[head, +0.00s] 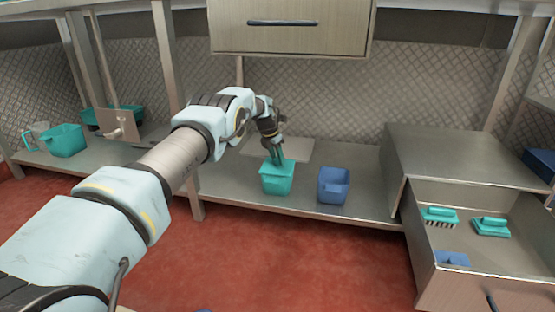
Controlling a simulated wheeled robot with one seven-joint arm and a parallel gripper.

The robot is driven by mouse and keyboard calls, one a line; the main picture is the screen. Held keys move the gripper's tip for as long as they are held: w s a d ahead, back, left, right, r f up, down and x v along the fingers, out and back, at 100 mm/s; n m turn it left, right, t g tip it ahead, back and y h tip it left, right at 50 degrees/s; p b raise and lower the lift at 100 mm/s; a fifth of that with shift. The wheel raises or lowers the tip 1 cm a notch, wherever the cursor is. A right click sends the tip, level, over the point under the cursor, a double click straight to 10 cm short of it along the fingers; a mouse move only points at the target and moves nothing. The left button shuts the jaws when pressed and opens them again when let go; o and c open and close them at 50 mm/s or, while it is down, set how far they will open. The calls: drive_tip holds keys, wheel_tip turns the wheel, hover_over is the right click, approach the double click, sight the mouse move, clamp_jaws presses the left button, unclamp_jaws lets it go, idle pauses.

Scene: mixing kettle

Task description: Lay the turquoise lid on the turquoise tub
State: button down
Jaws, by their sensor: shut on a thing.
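The turquoise tub (277,184) stands upright on the low metal shelf in the middle of the head view. My gripper (273,149) is directly above it, pointing down. It is shut on a small turquoise piece at the tub's mouth, which looks like the turquoise lid (278,161). The fingers and the lid are small and partly merge with the tub's colour. I cannot tell whether the lid lies flat on the rim or is just above it.
A blue tub (333,186) stands close to the right. A pale board (297,150) lies behind. An open drawer (480,255) at right holds turquoise brushes (491,227). Another turquoise tub (66,141) and a clear jug (37,134) stand at far left. A closed drawer (290,28) hangs above.

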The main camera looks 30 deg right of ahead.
sight(274, 168)
drive_tip(key=shift+f, duration=0.15)
unclamp_jaws()
idle(0.8)
drive_tip(key=shift+p+v, duration=3.55)
drive_tip(key=shift+p, duration=0.45)
